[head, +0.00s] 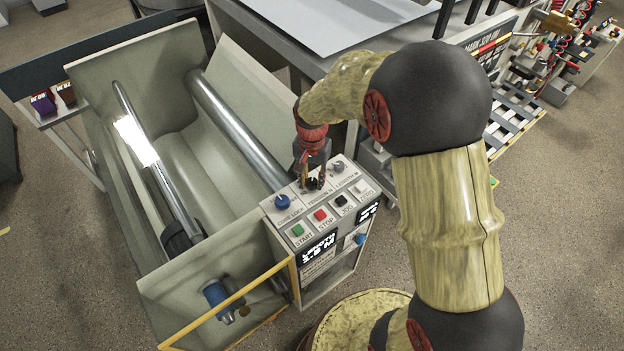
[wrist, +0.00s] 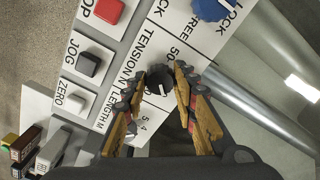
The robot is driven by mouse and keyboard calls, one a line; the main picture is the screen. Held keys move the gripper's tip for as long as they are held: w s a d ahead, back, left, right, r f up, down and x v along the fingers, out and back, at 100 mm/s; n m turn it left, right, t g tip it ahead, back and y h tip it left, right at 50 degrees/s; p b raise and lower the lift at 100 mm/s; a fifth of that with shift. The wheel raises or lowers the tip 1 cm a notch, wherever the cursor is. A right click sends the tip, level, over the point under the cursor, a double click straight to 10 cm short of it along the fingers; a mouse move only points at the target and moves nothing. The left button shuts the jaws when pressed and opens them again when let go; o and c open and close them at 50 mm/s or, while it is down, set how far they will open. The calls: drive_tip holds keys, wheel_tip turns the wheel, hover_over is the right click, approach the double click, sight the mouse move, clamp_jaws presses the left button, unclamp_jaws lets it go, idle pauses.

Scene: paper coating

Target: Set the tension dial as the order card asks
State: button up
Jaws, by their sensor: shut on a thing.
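The black tension dial (wrist: 160,79) sits on the pale control panel between the fingers of my gripper (wrist: 157,88) in the wrist view. The fingers are closed in on either side of it. A white pointer mark shows on the dial; its exact setting is hard to read. The word TENSION and a "50" are printed beside it. In the head view my gripper (head: 314,178) comes down over the dial (head: 313,185), between the blue knob and the grey knob. I cannot identify the order card for certain; small text on the panel's front is not clearly legible.
The blue lock knob (head: 282,201) and grey length knob (head: 338,167) flank the dial. Green (head: 298,230), red (head: 320,215), black (head: 341,201) and white (head: 361,187) buttons line the panel's front. A steel roller (head: 240,130) lies behind; a yellow guard rail (head: 225,303) is at front left.

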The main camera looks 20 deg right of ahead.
drive_tip(key=c, duration=0.5)
drive_tip(key=n+p, duration=0.1)
drive_tip(key=n, duration=0.3)
drive_tip(key=shift+n, duration=0.3)
drive_tip(key=shift+n+p, duration=0.35)
drive_tip(key=shift+n, duration=1.65)
drive_tip(key=o, duration=1.1)
drive_tip(key=shift+o, duration=0.2)
